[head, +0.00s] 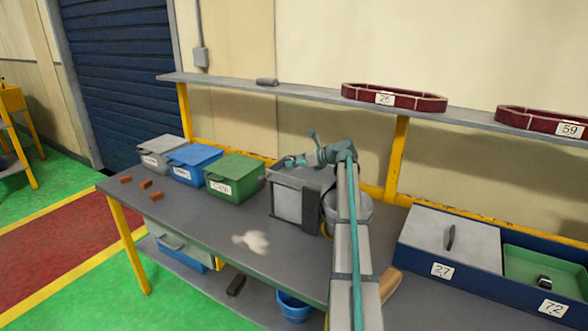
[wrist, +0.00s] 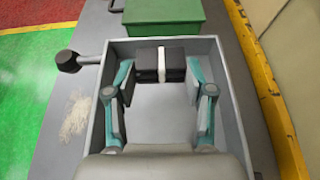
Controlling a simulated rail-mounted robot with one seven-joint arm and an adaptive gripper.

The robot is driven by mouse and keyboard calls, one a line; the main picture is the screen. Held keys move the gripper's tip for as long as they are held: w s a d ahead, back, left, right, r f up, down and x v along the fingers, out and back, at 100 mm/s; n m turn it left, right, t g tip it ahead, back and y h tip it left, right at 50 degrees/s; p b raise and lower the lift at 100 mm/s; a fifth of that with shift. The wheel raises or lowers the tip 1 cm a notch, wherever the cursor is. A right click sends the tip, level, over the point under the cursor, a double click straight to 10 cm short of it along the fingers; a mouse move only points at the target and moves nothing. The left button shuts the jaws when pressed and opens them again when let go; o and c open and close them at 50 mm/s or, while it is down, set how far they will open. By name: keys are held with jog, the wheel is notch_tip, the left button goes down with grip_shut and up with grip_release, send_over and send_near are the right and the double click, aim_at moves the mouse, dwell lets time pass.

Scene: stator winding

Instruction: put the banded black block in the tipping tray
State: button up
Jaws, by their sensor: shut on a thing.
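The banded black block (wrist: 149,66), dark with a pale band around its middle, is between my gripper's fingertips (wrist: 160,74) in the wrist view. My gripper is shut on it. The block shows within the outline of the grey tipping tray (wrist: 232,115); I cannot tell whether it touches the tray floor. The tray has a dark knob on an arm (wrist: 68,61) at its left side. In the head view my gripper (head: 297,161) is over the top of the grey tray (head: 288,204) on the bench. The block cannot be made out there.
Green (head: 234,178), blue (head: 193,165) and grey (head: 163,152) lidded boxes stand left of the tray. A round grey container (head: 358,208) is close on its right, behind my arm. A shelf (head: 310,92) runs above.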

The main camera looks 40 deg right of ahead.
aim_at(294, 174)
jog(key=shift+w+f, duration=0.25)
jog(key=shift+w+f+p, duration=0.15)
jog(key=shift+f+p, duration=0.6)
jog(key=shift+f, duration=1)
jog(key=shift+f, duration=0.1)
jog(key=o, duration=1.1)
jog(key=shift+o, duration=0.2)
jog(key=b+v, duration=0.2)
jog(key=v, duration=1)
jog(key=shift+r+b, duration=0.2)
jog(key=shift+b, duration=0.1)
